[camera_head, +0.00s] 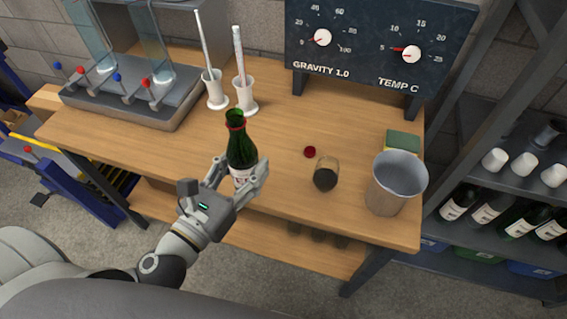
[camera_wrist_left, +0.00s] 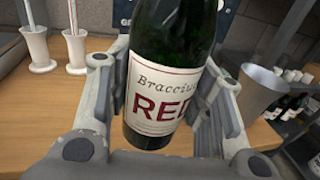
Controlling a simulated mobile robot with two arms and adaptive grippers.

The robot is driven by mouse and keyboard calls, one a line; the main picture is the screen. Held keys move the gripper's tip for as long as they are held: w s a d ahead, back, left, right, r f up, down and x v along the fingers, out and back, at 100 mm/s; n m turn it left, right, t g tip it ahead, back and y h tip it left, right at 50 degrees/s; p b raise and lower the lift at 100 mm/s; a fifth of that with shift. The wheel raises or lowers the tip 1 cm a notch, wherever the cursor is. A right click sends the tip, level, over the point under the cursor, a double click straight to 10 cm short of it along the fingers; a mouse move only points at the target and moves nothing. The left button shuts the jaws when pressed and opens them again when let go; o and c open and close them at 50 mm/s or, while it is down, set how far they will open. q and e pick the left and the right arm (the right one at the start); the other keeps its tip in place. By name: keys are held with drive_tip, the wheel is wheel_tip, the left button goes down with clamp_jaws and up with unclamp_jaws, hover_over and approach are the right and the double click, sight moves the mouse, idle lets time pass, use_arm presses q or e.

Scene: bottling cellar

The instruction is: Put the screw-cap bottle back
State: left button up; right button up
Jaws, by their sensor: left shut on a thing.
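A dark green bottle (camera_head: 239,143) with a red ring at its neck and a white label stands upright in my left gripper (camera_head: 246,179), near the front edge of the wooden bench. In the left wrist view the bottle (camera_wrist_left: 172,60) shows a label reading "Bracciu..." and "RED". The left gripper's fingers (camera_wrist_left: 165,100) are shut around the bottle's lower part. I cannot tell whether its base touches the bench. A dark red cap (camera_head: 310,152) lies on the bench to the right. My right gripper is not in view.
A glass of dark wine (camera_head: 326,175) and a grey bucket (camera_head: 394,187) stand on the bench (camera_head: 280,135) to the right. Two white holders (camera_head: 246,106) stand behind the bottle. A rack (camera_head: 470,225) at right holds several bottles lying down and white cups.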

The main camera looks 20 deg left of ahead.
use_arm(q)
drive_tip(key=shift+d+r+m+h, duration=0.3)
drive_tip(key=shift+d+r, duration=0.05)
drive_tip(key=shift+r, duration=0.05)
drive_tip(key=shift+w, duration=0.15)
drive_tip(key=shift+w+a+f+b, duration=0.1)
drive_tip(key=shift+w+f+b, duration=0.15)
drive_tip(key=shift+w, duration=0.2)
drive_tip(key=shift+w+f+b, duration=0.2)
drive_tip(key=shift+w+b, duration=0.05)
drive_tip(key=shift+w, duration=0.2)
drive_tip(key=w+f, duration=0.3)
drive_tip(key=w, duration=0.1)
drive_tip(key=w+d+f+b, duration=0.1)
drive_tip(key=w+f, duration=0.2)
drive_tip(key=f, duration=0.1)
drive_tip(key=w+f, duration=0.4)
drive_tip(key=shift+w+d+f, duration=0.15)
drive_tip(key=shift+w, duration=0.2)
drive_tip(key=shift+f, duration=0.3)
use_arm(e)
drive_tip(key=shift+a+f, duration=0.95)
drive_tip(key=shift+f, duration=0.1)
